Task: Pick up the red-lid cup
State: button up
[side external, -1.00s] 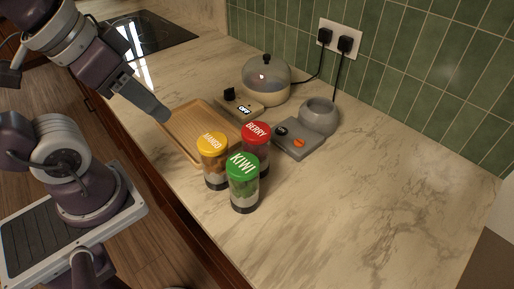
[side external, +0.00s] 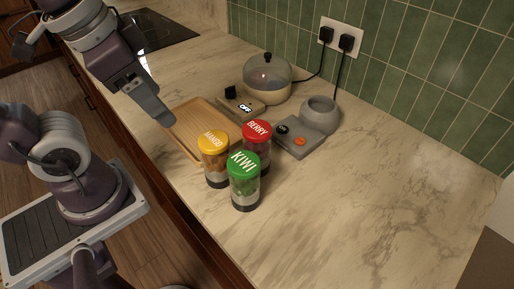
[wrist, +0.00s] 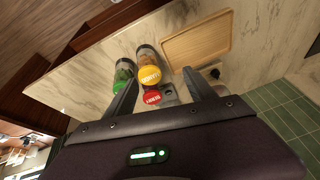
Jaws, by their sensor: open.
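The red-lid cup, marked BERRY (side external: 257,132), stands upright on the counter behind the green KIWI cup (side external: 243,182) and to the right of the yellow MANGO cup (side external: 215,160). The front cups partly hide its body. My gripper (side external: 166,118) hangs above the board to the left of the cups, apart from them. In the wrist view my gripper (wrist: 160,88) is open and empty. The red lid (wrist: 152,97) appears there between the fingers, beside the yellow lid (wrist: 149,76). The green cup (wrist: 123,75) is partly hidden by the left finger.
A wooden board (side external: 193,122) lies left of the cups. Behind are a domed cooker (side external: 267,82) with a box marked OFF, and a grey appliance (side external: 306,133). Cords run to a wall outlet. The counter (side external: 360,200) at right is clear.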

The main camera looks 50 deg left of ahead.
aim_at(259, 131)
jog(key=w+d+f+m+g+y, duration=0.1)
jog(key=w+m+y, duration=0.1)
jog(key=m, duration=0.1)
jog(key=w+d+f+m+g+y, duration=0.1)
jog(key=w+m, duration=0.2)
jog(key=m, duration=0.1)
jog(key=w+d+f+m+g+y, duration=0.1)
jog(key=w+m+y, duration=0.1)
jog(key=w+m, duration=0.1)
jog(key=shift+m+y, duration=0.3)
jog(key=shift+m, duration=0.3)
jog(key=w+d+f+m+t+y, duration=0.3)
jog(key=w+d+f+m+y, duration=0.25)
jog(key=d+m, duration=0.35)
jog(key=shift+t, duration=0.3)
jog(key=x, duration=0.6)
jog(key=shift+w+a+f, duration=0.1)
jog(key=shift+a+f, duration=0.15)
jog(key=shift+f, duration=0.05)
grip_shut()
